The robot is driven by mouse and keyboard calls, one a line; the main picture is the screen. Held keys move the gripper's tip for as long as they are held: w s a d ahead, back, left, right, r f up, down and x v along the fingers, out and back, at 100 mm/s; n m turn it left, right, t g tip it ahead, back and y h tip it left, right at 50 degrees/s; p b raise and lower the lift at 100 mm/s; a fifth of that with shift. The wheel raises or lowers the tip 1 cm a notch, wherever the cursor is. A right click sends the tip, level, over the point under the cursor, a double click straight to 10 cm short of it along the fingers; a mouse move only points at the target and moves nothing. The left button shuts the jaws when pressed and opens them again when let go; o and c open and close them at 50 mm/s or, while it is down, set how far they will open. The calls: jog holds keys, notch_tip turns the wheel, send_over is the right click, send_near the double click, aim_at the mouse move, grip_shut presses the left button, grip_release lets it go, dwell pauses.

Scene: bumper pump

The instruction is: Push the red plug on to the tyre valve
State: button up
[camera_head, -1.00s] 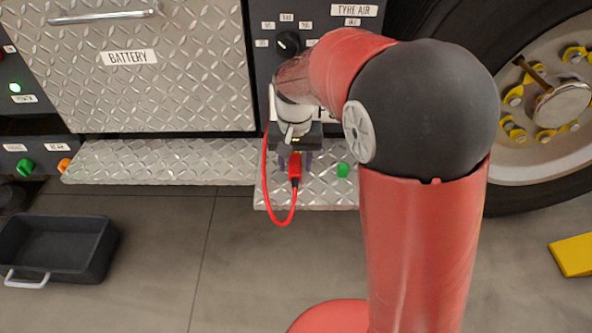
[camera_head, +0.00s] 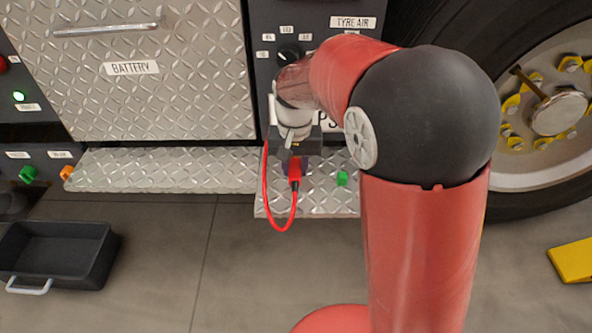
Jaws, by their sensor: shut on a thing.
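The red plug (camera_head: 295,172) is in my gripper (camera_head: 296,160), with its red hose (camera_head: 267,196) looping down and back up on the left. My gripper is shut on the plug and points down, just above the diamond-plate step below the TYRE AIR panel. The fingers are largely hidden by the gripper body. The truck tyre (camera_head: 440,30) is at the right, partly behind my arm.
A small green block (camera_head: 342,178) is on the step (camera_head: 325,200) right of the plug. A black tray (camera_head: 55,250) stands on the floor at left, a yellow wedge (camera_head: 574,260) at right. The floor between is clear. The BATTERY door (camera_head: 150,100) is shut.

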aim_at(295, 167)
jog(key=shift+r+p, duration=1.75)
jog(key=shift+r, duration=0.55)
